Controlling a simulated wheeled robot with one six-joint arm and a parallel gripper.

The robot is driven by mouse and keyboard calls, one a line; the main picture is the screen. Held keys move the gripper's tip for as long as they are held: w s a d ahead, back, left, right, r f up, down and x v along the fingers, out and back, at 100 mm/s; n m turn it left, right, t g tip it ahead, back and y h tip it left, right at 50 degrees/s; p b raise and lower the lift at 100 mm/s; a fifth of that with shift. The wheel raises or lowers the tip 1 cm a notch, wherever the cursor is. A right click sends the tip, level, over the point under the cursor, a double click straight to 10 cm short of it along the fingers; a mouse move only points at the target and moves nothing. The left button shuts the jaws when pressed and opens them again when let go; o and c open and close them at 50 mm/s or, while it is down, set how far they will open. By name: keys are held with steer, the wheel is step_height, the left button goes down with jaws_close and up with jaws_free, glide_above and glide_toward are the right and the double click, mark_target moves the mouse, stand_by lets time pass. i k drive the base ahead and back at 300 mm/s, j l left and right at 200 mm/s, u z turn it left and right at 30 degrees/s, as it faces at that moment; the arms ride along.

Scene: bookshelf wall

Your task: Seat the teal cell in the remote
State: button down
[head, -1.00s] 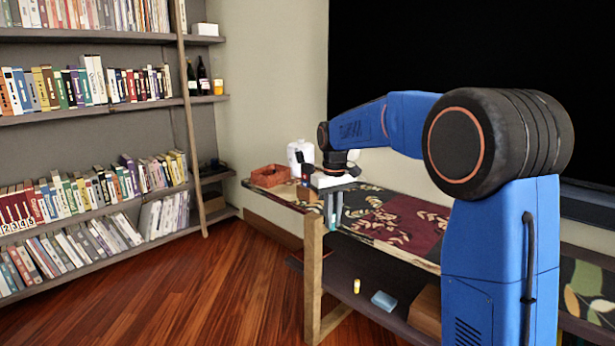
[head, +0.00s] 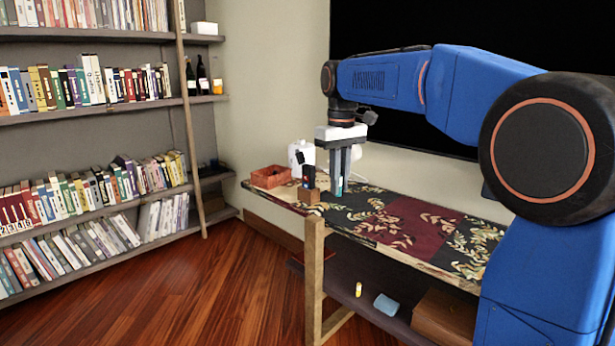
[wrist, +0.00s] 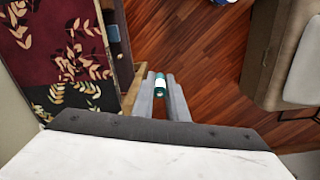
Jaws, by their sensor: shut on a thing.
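My gripper (head: 341,182) points straight down over the end of the patterned table and is shut on the teal cell. In the wrist view the teal cell (wrist: 160,88), with a pale band, sits between the two grey fingertips (wrist: 161,82). In the head view the fingers largely hide the cell. The remote (head: 308,178), dark with a small red patch, appears to stand upright in a wooden block (head: 308,195), just left of my fingers and apart from them in the picture. Its cell slot cannot be made out.
An orange-red tray (head: 270,177) and a white rounded container (head: 299,155) stand at the table's far left end. The patterned tabletop (head: 410,220) right of my gripper is clear. A yellow item (head: 358,289), a light blue item (head: 386,304) and a brown box (head: 444,312) lie on the lower shelf.

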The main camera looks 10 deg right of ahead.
mark_target(309, 176)
steer(key=i, duration=1.45)
